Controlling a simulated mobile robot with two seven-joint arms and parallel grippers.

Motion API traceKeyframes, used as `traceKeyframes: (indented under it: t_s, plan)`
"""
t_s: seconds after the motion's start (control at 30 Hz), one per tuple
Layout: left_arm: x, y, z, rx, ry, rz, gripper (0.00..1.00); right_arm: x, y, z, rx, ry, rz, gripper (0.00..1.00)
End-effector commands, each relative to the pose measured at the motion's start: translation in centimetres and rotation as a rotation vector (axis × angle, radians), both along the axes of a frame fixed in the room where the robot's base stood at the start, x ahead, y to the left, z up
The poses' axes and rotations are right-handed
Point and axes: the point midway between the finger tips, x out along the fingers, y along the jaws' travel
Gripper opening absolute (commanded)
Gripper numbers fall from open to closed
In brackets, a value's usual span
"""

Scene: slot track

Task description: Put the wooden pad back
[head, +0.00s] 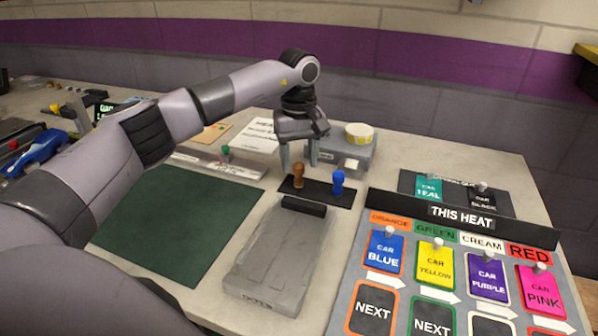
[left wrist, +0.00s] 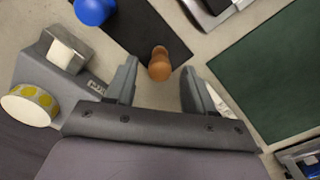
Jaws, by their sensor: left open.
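A brown wooden piece with a rounded top (head: 298,174) stands upright on a small black mat (head: 318,192); it is the only wooden-looking piece near my gripper, and I cannot tell whether it is the wooden pad. My left gripper (head: 298,165) is open and points down just above and behind it. In the left wrist view the wooden piece (left wrist: 159,66) shows between the fingertips (left wrist: 159,68), with gaps on both sides and nothing held. A blue piece of similar shape (head: 338,182) stands beside it on the mat. My right gripper is not in view.
A grey device with a yellow-dotted roll (head: 359,135) stands behind the mat. A grey slab (head: 280,250) lies in front. A dark green mat (head: 185,220) is at left. A board of hanging cards (head: 462,222) stands at right.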

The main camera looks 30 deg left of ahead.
Motion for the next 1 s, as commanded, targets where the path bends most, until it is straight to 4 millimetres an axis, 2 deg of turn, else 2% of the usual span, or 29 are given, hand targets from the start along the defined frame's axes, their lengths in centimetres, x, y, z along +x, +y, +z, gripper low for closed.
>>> traceKeyframes:
  t_s: [0.03,0.2,0.4,0.57,1.0]
  plan:
    - [0.1,0.0,1.3,0.000,-0.005,0.000,0.53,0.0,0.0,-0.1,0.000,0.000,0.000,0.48]
    - [0.1,0.0,4.8,0.000,-0.004,0.000,0.53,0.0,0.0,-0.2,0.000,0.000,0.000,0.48]
    - [0.0,0.0,7.1,0.000,0.000,0.000,0.53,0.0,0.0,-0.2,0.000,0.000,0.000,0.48]
    - [0.0,0.0,7.7,0.001,0.001,0.000,0.53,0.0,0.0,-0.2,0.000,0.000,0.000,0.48]
    - [0.0,0.0,7.7,0.001,0.001,0.000,0.53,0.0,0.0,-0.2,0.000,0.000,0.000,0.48]
